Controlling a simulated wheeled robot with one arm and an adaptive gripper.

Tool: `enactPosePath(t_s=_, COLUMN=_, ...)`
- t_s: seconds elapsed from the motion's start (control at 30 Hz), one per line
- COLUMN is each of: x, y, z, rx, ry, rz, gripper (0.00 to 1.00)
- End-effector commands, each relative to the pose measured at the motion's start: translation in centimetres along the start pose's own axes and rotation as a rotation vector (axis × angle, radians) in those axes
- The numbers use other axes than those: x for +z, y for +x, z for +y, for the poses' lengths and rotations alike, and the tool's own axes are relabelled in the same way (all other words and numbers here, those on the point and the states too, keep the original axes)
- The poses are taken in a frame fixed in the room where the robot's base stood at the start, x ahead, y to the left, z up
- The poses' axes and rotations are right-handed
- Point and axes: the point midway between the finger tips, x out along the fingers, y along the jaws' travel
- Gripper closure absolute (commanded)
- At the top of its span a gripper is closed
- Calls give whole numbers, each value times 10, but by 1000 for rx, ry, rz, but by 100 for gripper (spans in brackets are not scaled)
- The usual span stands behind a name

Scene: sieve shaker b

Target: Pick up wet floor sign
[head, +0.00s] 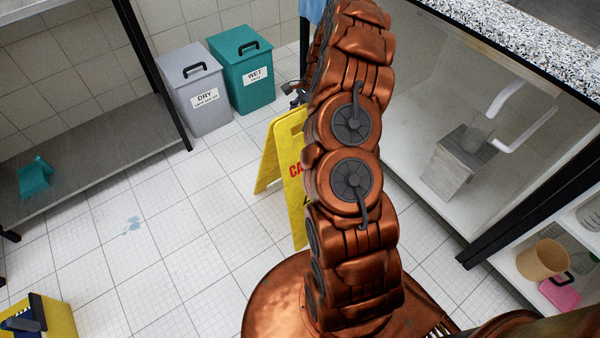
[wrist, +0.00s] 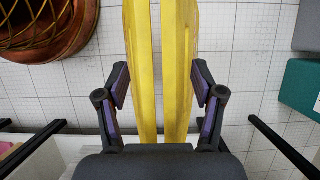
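The yellow wet floor sign (head: 286,162) stands upright on the tiled floor, its two panels spread into an A-shape. My arm hides its right part in the head view. In the wrist view I see the sign (wrist: 145,60) from above, its two yellow panels running up the middle. My gripper (wrist: 159,84) is open, with one finger on either side of the sign. I cannot tell whether the fingers touch it. In the head view a small dark part of my gripper (head: 293,90) shows just above the sign's top; the rest is hidden behind my arm.
A grey DRY bin (head: 196,88) and a teal WET bin (head: 242,68) stand behind the sign. A metal shelf (head: 95,150) is on the left, and a white open cabinet (head: 425,125) is on the right. A yellow bucket (head: 58,315) sits at lower left. The floor between is mostly clear.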

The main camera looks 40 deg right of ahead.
Motion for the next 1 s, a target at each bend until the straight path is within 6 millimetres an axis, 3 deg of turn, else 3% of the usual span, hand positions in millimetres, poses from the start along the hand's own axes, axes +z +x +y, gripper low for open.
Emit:
enactPosePath(t_s=0.07, x=0, y=0, z=0, rx=0, ry=0, rz=0, gripper=44)
enactPosePath(t_s=0.6, x=0, y=0, z=0, rx=0, ry=0, rz=0, gripper=100)
enactPosePath(t_s=1.0, x=0, y=0, z=0, rx=0, ry=0, rz=0, gripper=100)
